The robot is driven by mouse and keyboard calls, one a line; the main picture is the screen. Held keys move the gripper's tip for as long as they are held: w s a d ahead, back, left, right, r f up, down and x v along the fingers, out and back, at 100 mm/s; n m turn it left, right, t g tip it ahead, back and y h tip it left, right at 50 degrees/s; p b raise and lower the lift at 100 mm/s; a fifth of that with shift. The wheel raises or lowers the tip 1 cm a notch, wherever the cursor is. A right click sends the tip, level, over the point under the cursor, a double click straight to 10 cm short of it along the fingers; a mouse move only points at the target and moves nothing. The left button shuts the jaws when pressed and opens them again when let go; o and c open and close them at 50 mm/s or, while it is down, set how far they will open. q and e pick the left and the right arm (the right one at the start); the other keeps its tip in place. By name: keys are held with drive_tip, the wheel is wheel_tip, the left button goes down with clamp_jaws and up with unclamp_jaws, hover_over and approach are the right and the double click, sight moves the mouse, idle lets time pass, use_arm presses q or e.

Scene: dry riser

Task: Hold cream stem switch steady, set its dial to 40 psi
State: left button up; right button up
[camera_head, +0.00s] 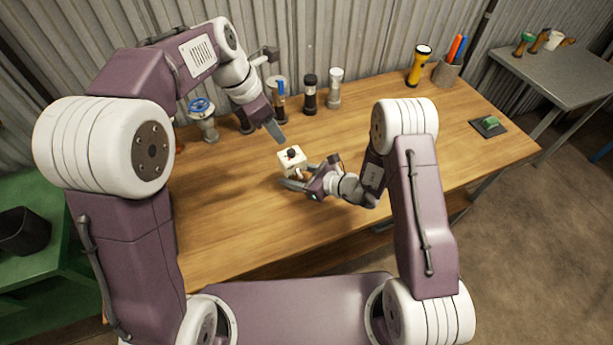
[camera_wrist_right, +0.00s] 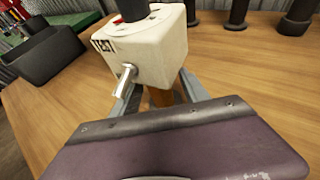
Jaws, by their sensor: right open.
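The cream stem switch (camera_head: 291,158) stands upright on the wooden table, a small box with a dark knob on top. The dial's marks are too small to read. Its brown stem (camera_wrist_right: 161,97) is below the box, between the fingers of my open right gripper (camera_head: 302,177); contact cannot be told. My left gripper (camera_head: 275,131) points down above and behind the switch, apart from it; its finger gap is hidden.
A blue-handled valve (camera_head: 203,118) and several upright cylinders, one dark (camera_head: 310,95), stand along the back edge. A yellow flashlight (camera_head: 419,66) and a pen cup (camera_head: 447,72) stand back right. A green piece (camera_head: 490,122) lies on a dark pad. The table's right middle is clear.

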drive_tip(key=shift+w+a+f, duration=0.2)
drive_tip(key=shift+w+a, duration=0.1)
drive_tip(key=shift+a, duration=0.15)
clamp_jaws()
idle(1.1)
